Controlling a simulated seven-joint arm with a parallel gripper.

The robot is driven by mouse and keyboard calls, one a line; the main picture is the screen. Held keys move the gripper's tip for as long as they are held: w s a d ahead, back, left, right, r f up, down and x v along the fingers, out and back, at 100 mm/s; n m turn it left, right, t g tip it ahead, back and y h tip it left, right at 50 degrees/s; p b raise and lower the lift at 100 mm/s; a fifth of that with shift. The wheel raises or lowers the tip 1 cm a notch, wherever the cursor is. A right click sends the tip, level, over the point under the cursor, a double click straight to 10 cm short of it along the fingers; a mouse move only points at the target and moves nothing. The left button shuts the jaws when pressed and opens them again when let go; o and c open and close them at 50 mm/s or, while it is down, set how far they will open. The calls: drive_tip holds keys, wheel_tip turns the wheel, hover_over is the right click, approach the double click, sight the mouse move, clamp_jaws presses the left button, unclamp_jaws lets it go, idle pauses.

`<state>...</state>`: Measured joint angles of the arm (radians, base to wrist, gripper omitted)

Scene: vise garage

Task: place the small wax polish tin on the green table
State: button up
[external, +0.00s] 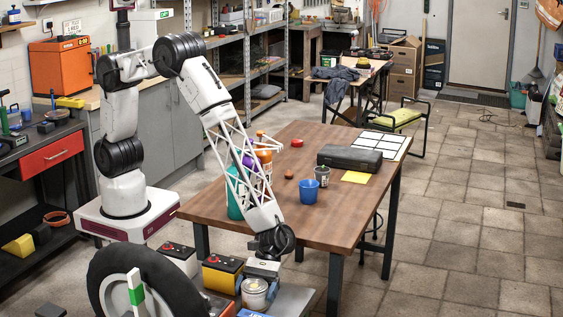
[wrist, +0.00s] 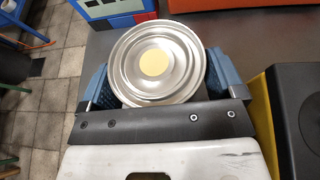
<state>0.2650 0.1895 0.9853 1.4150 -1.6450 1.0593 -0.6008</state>
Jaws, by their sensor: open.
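A round silver tin (wrist: 125,62) with a pale yellow disc at its centre sits between the two blue-padded fingers of my gripper (wrist: 152,85) in the wrist view. The fingers are open on either side of it; whether they touch it is unclear. In the external view, my gripper (external: 260,272) is low over the cart, at a pale, silver-topped tin (external: 254,293), apparently the same one. Its label cannot be read.
One yellow-and-black box (wrist: 295,110) is close right of my gripper. The brown table (external: 345,222) holds a blue cup (external: 309,190), a dark case (external: 349,158) and bottles. Floor at right is open.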

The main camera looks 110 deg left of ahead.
drive_tip(key=shift+r, duration=0.15)
drive_tip(key=v, duration=1.2)
idle(0.5)
drive_tip(key=s+a+r+m+g+y, duration=0.1)
drive_tip(key=s+a+r+m+y, duration=0.3)
drive_tip(key=s+r, duration=0.6)
drive_tip(key=s+a+r+m+g+y, duration=0.1)
drive_tip(key=s+a+r+m, duration=0.55)
drive_tip(key=r, duration=0.65)
drive_tip(key=s+a+r+m+t+y, duration=0.1)
drive_tip(key=s+a+r+m+y, duration=0.1)
drive_tip(key=s, duration=0.7)
drive_tip(key=s+a+r+m+t+y, duration=0.1)
drive_tip(key=s+a+r+m+y, duration=0.2)
drive_tip(key=s+a, duration=0.4)
drive_tip(key=s+a+r+m+t+y, duration=0.1)
drive_tip(key=s+a+r+m+y, duration=0.2)
drive_tip(key=s, duration=0.9)
drive_tip(key=shift+a+r+t, duration=0.3)
drive_tip(key=shift+a+r, duration=0.3)
drive_tip(key=shift+a, duration=0.6)
